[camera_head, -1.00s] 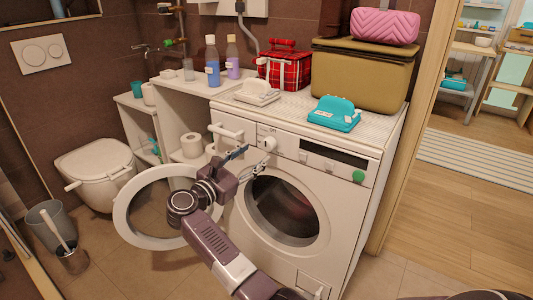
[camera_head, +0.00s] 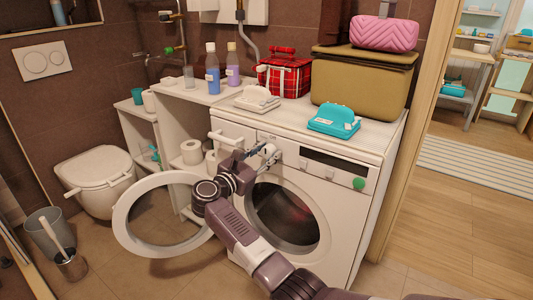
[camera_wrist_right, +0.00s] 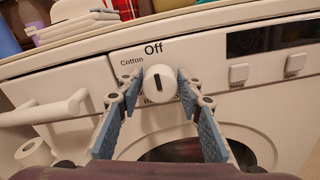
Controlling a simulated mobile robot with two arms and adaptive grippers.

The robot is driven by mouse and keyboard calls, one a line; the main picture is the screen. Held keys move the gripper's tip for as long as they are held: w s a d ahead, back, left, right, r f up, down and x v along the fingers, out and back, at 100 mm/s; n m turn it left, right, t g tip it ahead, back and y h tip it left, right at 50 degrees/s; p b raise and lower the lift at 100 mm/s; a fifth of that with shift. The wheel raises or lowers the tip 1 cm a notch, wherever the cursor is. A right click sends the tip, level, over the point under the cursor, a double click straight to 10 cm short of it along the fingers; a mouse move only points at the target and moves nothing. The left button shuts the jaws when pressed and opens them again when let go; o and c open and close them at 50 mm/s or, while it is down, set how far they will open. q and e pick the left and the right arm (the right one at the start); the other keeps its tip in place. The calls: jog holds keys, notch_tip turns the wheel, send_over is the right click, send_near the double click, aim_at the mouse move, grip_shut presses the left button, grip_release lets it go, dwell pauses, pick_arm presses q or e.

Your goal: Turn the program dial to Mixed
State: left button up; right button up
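The program dial is a round white knob (camera_wrist_right: 160,83) with a black mark, on the white washing machine's front panel. Its mark stands nearly upright, towards the printed word "Off" above it. "Cotton" is printed at its upper left; lettering below is partly hidden. In the head view the dial (camera_head: 269,150) is partly covered by my right gripper (camera_head: 256,155). In the wrist view the right gripper (camera_wrist_right: 159,91) is open, its blue-padded fingers on either side of the dial, with a narrow gap showing on each side. My left gripper is not in view.
A white handle (camera_wrist_right: 45,108) juts out left of the dial. Square buttons (camera_wrist_right: 239,73) sit to its right. A turquoise object (camera_head: 333,121) and a red plaid bag (camera_head: 283,77) stand on top.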

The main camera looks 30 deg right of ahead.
jog(key=c, duration=0.7)
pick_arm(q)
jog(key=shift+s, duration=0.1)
pick_arm(e)
jog(key=shift+o, duration=0.2)
jog(key=shift+f, duration=0.1)
jog(key=shift+a+n+b, duration=0.1)
jog(key=shift+n+b, duration=0.35)
jog(key=shift+n, duration=1.75)
jog(key=n+p, duration=0.1)
jog(key=n, duration=0.1)
jog(key=n+p, duration=0.2)
jog(key=n, duration=0.1)
jog(key=shift+w+r, duration=0.1)
jog(key=shift+r, duration=0.1)
jog(key=n+p, duration=0.3)
jog(key=n, duration=0.2)
jog(key=shift+f, duration=0.1)
pick_arm(q)
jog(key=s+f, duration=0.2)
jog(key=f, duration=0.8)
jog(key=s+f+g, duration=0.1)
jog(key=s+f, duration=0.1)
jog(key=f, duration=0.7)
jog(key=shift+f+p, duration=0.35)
jog(key=shift+p, duration=0.05)
pick_arm(e)
jog(key=shift+f+n, duration=0.1)
jog(key=shift+n, duration=0.7)
